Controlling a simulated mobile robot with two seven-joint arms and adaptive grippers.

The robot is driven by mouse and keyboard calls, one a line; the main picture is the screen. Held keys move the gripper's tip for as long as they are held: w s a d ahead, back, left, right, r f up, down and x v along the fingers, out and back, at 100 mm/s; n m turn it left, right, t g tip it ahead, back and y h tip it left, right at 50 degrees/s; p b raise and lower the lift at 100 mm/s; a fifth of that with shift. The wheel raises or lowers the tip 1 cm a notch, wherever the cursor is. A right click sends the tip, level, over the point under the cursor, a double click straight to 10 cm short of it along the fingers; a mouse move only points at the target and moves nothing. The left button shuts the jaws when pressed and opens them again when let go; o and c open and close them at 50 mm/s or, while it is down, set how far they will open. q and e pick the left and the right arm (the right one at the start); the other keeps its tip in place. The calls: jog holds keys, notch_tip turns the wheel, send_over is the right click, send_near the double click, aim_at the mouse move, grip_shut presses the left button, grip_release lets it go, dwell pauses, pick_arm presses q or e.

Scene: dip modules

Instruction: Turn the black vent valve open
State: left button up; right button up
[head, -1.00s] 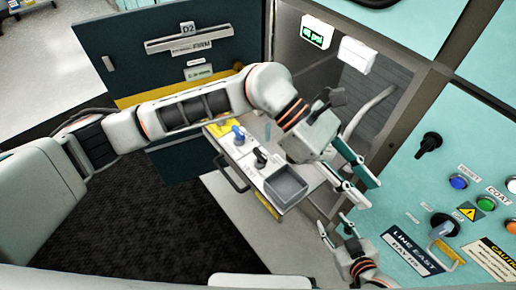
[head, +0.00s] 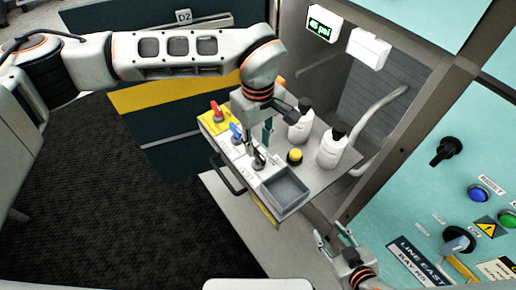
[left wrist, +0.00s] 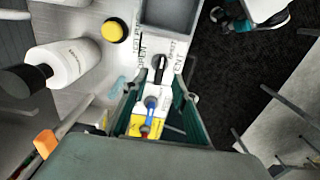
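The black vent valve (head: 259,161) is a black handle on the white panel, beside the grey tray. In the left wrist view the black handle (left wrist: 160,68) lies just beyond my fingertips, pointing along the picture's vertical. My left gripper (head: 258,143) is directly above the valve row, fingers pointing down. Its two teal fingers stand apart with nothing held between them (left wrist: 157,92). Whether they touch the black handle cannot be told. My right gripper (head: 334,238) is low at right, fingers apart and empty, near the teal control panel.
A blue valve (head: 236,133) and a red valve (head: 217,110) stand in line with the black one. A yellow button (head: 295,155), white bottles (head: 331,150) and a grey tray (head: 286,189) are close by. A green psi display (head: 320,30) hangs above.

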aim_at(258, 153)
pick_arm(q)
notch_tip(258, 153, down, 2)
jog(key=shift+f, duration=0.65)
grip_shut()
